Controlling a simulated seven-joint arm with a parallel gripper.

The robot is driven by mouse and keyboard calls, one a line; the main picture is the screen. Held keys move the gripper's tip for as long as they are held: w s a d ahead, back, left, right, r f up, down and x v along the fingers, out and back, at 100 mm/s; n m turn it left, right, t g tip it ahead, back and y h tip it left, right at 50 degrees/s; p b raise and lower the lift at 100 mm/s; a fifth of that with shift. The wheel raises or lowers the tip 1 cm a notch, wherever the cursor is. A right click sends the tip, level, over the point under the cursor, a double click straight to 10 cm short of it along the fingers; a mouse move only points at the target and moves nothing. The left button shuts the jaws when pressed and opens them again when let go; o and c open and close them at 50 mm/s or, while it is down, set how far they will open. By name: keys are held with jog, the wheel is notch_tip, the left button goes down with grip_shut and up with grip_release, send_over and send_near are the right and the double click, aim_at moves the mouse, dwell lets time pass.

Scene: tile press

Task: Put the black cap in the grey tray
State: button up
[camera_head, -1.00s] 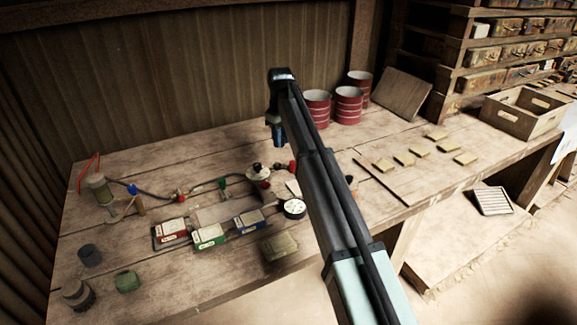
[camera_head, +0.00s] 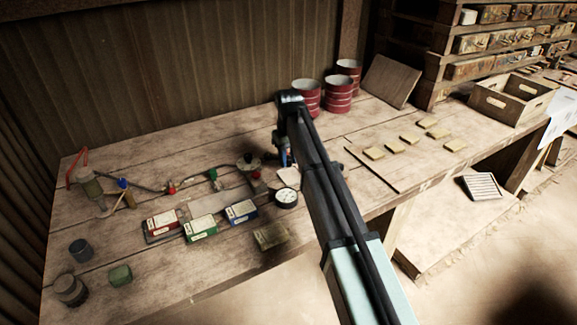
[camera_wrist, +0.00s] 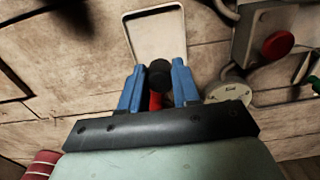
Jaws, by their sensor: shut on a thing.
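The black cap (camera_wrist: 160,75) is between the blue fingers of my gripper (camera_wrist: 159,88) in the wrist view, and the gripper is shut on it. A red part (camera_wrist: 155,101) shows just behind the cap; I cannot tell what it belongs to. The grey tray (camera_wrist: 181,40), with a pale rim, lies beyond the fingertips in the wrist view. The cap cannot be made out there. I cannot tell how high the cap is above the tray.
A round gauge (camera_head: 286,197) and red, green and blue boxes (camera_head: 200,228) lie close left of my arm. A hose with fittings (camera_head: 213,177) runs behind them. Red cans (camera_head: 338,97) stand behind my gripper. Tan tiles (camera_head: 397,146) lie on a board at right.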

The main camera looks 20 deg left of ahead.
aim_at(288, 160)
jog(key=shift+f, duration=1.6)
jog(key=shift+f, duration=0.15)
jog(key=o, duration=0.7)
notch_tip(288, 160, up, 12)
jog(key=shift+r, duration=0.15)
